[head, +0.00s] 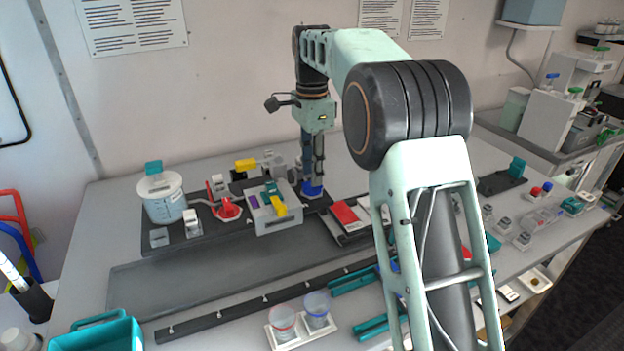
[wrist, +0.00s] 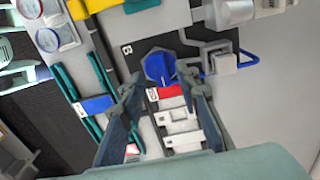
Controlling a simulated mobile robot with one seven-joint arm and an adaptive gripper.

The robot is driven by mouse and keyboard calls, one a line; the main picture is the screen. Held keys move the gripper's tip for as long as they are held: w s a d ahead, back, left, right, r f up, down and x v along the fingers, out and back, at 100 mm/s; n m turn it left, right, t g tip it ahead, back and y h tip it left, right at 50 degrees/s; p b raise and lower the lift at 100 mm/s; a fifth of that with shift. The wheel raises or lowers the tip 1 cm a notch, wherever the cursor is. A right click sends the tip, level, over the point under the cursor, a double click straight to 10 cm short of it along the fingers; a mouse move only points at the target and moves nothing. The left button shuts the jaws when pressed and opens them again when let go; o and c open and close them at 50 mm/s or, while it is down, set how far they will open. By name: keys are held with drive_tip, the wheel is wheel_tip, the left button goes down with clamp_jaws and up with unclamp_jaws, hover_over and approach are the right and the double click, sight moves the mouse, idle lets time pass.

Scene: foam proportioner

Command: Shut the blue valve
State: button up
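The blue valve (wrist: 158,67) shows in the wrist view as a blue many-sided base with a blue handle on top, on a dark plate near a "B" mark. In the head view its blue base (head: 312,188) shows just below my gripper (head: 313,172), and the rest is hidden by the fingers. In the wrist view my gripper (wrist: 160,82) is open, its two fingers apart with nothing between them. The valve lies just past the fingertips, roughly between them. I cannot tell whether a finger touches the handle.
A red valve (head: 228,208) stands left of a grey box (head: 272,212) with teal and yellow levers. A graduated jar (head: 163,198) stands further left. The dark mat (head: 200,276) in front is clear.

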drive_tip(key=shift+f, duration=1.2)
clamp_jaws()
